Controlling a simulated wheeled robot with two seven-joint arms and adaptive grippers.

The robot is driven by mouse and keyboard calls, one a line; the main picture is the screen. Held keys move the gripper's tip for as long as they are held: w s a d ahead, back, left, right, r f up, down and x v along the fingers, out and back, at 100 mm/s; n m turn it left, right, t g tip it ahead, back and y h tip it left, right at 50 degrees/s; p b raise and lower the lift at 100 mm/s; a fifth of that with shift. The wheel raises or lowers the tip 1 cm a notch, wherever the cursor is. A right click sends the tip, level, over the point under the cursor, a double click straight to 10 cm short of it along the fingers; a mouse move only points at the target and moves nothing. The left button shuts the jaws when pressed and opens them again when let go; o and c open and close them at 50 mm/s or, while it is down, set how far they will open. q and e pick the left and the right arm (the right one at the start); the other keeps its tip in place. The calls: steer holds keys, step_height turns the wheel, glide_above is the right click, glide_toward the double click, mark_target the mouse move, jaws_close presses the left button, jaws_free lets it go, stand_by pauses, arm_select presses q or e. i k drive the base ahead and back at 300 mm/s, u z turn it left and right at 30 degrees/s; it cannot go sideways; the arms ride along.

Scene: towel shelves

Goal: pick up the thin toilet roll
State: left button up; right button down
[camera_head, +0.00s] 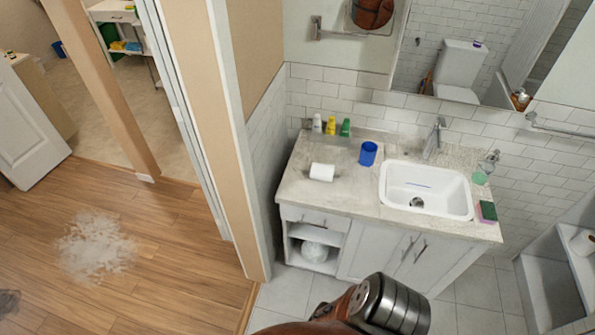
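A white toilet roll (322,172) lies on its side on the left part of the grey counter (345,197), near the front edge. A second white roll (584,242) is at the far right edge of the head view, on a pale ledge, partly cut off by the frame. I cannot tell for certain which of the two is the thin one.
A blue cup (368,153) stands between the counter roll and the sink (426,190). Several small bottles (331,125) stand behind. A sponge (487,211) lies right of the sink. A wall end (215,130) borders the counter's left.

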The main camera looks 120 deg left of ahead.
mark_target(319, 171)
steer(key=u, duration=4.7)
steer(key=i, duration=1.6)
steer(key=z, duration=0.6)
